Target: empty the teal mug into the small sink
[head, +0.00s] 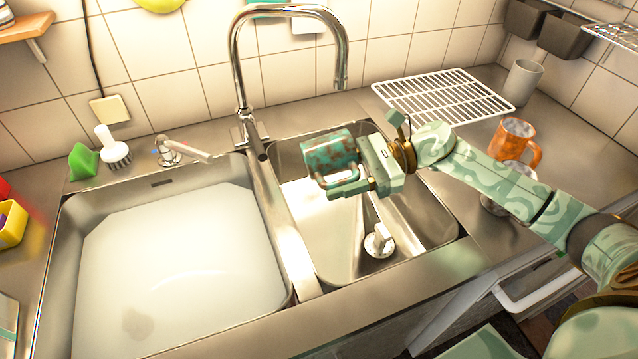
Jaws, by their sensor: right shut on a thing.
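The teal mug (330,152), mottled with rusty brown, is held over the small sink (428,222), the right-hand basin. It lies tipped on its side, its handle towards me; I cannot see into it. My right gripper (350,182) comes in from the right and is shut on the mug. The small sink has a white round plug or strainer (379,241) near its front and a pale patch on its floor; I cannot tell if this is liquid. My left gripper is not in view.
A chrome tap (240,70) arches behind the mug. The large sink (180,270) on the left holds whitish water. A white wire rack (440,98), an orange mug (514,140) and a grey cup (523,82) stand on the right counter. A brush (113,150) stands at back left.

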